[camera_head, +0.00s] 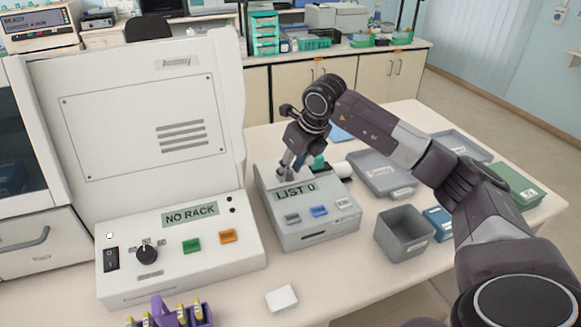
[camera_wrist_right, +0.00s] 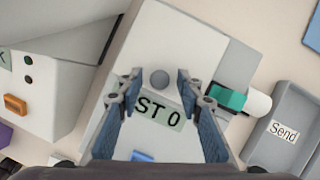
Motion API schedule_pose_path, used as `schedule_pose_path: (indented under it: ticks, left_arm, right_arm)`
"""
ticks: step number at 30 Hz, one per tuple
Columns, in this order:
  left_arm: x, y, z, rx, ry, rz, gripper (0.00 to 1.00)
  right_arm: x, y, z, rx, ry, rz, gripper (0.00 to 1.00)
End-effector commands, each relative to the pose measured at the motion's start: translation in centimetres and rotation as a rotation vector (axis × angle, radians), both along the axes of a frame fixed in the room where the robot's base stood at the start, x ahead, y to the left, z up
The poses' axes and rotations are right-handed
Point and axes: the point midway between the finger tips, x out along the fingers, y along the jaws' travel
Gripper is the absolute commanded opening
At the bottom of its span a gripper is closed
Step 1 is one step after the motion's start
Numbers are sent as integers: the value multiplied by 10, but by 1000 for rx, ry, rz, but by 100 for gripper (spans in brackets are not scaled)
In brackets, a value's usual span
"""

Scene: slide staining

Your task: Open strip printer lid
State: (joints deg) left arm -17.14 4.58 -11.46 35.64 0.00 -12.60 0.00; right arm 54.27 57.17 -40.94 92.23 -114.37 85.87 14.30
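The strip printer (camera_head: 308,232) is a light grey box near the middle of the table. Its display reads "LIST 0" and buttons sit below it. My right gripper (camera_head: 288,174) reaches down over the printer's top, behind the display. In the right wrist view its two fingers (camera_wrist_right: 158,92) are apart, on either side of a round grey knob (camera_wrist_right: 160,78) on the printer's top. Nothing shows between the fingers except the knob. I cannot tell whether they touch it. The printer's top looks closed. My left gripper is not in view.
A large white machine (camera_head: 180,250) marked "NO RACK" stands left of the printer. A grey bin (camera_head: 404,240), grey trays (camera_head: 372,178) and a green box (camera_head: 518,190) lie to the right. A purple rack (camera_head: 180,312) and a white block (camera_head: 282,299) are in front.

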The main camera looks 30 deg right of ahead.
Motion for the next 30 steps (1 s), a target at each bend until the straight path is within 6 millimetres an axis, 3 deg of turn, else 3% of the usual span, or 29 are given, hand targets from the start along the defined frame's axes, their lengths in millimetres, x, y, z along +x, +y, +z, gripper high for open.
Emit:
schedule_pose_path:
  ticks: [4,13,30]
  left_arm:
    - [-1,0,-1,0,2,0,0]
    - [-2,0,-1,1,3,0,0]
    - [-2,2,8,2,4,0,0]
  right_arm:
    - [0,0,0,0,0,0,32]
    - [0,0,0,0,0,0,0]
    - [2,11,9,13,44,0,0]
